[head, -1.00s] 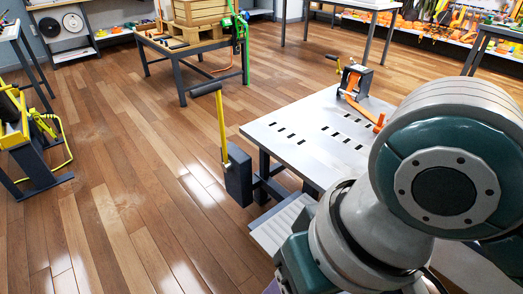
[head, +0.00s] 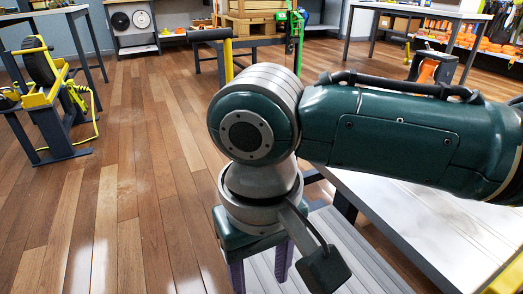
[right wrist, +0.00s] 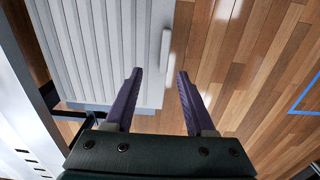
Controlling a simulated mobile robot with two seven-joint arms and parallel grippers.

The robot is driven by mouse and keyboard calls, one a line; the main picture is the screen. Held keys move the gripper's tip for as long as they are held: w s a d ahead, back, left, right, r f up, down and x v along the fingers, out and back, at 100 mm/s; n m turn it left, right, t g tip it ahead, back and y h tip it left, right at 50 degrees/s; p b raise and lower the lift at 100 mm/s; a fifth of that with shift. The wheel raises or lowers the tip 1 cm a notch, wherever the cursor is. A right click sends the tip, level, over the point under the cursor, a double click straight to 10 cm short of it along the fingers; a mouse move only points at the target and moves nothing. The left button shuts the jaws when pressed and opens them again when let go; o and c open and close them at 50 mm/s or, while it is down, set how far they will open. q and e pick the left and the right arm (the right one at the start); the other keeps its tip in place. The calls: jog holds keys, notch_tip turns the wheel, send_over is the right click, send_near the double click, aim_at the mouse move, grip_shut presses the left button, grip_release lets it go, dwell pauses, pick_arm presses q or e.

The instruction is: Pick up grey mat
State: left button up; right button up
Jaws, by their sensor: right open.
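A light grey ribbed panel (head: 365,268), which may be the grey mat, lies beside the white-topped table, partly hidden by my right arm. In the right wrist view the ribbed panel (right wrist: 95,45) fills the upper left, with a small raised bar near its right edge. My right gripper (head: 259,272) points down at the panel's left side, its purple fingers apart. My left gripper is out of view.
The white-topped table (head: 420,228) stands at the right, with an orange-strapped device (head: 428,68) at its far end. A yellow lever with a dark grip (head: 209,35) stands behind my arm. A yellow-and-black machine (head: 45,90) is at the left. The wooden floor (head: 120,190) between is clear.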

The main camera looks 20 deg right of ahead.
jog(key=f, duration=0.1)
jog(key=f+b, duration=0.1)
jog(key=f, duration=0.1)
jog(key=shift+s+a, duration=0.1)
jog(key=shift+a, duration=0.1)
jog(key=f+b, duration=0.2)
jog(key=f, duration=0.1)
jog(key=f+b, duration=0.2)
jog(key=shift+s+a+f, duration=0.2)
jog(key=shift+s, duration=0.1)
jog(key=shift+r, duration=0.1)
jog(key=c, duration=0.8)
grip_shut()
